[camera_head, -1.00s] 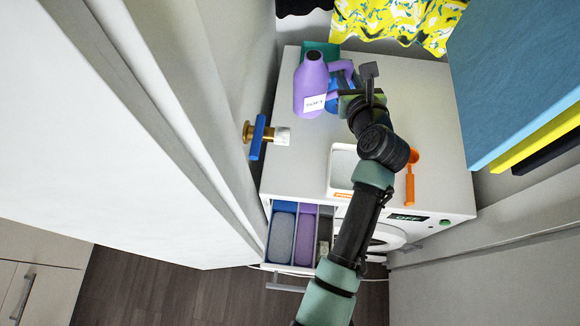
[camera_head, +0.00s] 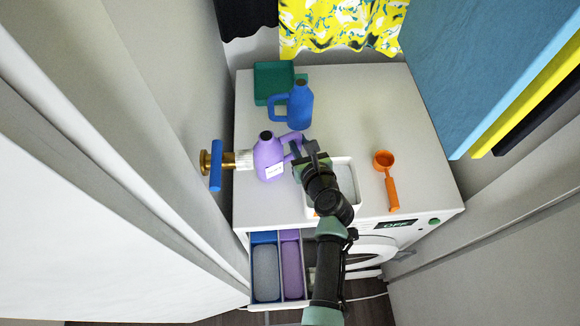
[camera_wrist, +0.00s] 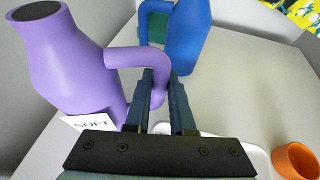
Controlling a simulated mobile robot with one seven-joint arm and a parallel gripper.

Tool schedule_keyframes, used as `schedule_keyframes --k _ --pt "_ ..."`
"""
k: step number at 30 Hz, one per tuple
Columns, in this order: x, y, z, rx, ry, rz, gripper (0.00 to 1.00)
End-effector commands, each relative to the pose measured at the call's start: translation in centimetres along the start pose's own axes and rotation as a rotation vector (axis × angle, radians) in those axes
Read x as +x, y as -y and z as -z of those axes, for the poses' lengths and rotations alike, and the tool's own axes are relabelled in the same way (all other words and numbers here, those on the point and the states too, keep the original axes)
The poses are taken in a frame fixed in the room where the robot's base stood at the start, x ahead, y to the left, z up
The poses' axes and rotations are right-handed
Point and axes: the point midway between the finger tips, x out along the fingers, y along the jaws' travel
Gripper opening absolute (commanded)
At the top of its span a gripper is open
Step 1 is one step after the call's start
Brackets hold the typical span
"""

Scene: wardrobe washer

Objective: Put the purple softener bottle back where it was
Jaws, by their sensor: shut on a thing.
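The purple softener bottle (camera_head: 268,158) is upright, uncapped, with a white label, over the left part of the washer top (camera_head: 345,108). I cannot tell whether its base touches the surface. My gripper (camera_head: 300,150) is to its right and shut on the bottle's handle. In the wrist view the handle (camera_wrist: 140,58) passes between my fingers (camera_wrist: 160,100), and the bottle body (camera_wrist: 65,60) fills the left side. The bottle's lower part is partly hidden there by my gripper.
A blue bottle (camera_head: 300,106) and a teal box (camera_head: 268,82) stand behind. A white tray (camera_head: 346,172) lies partly under my arm, with an orange scoop (camera_head: 390,182) to its right. A blue-handled brass valve (camera_head: 215,165) is at left. The detergent drawer (camera_head: 276,265) is open in front.

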Motion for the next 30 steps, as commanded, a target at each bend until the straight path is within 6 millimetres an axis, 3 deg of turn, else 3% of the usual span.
schedule_keyframes --k 1,10,16,19,30 --pt "-0.9 -0.5 -0.5 0.003 0.005 0.001 0.0" --pt "-2.8 -1.9 0.5 0.002 0.004 0.001 0.0" --pt "-5.0 -3.6 1.4 0.004 0.004 0.001 0.0" --pt "-4.4 -3.4 2.4 0.002 0.005 0.002 0.0" --pt "-4.3 -3.5 2.8 0.0 0.005 0.001 0.0"
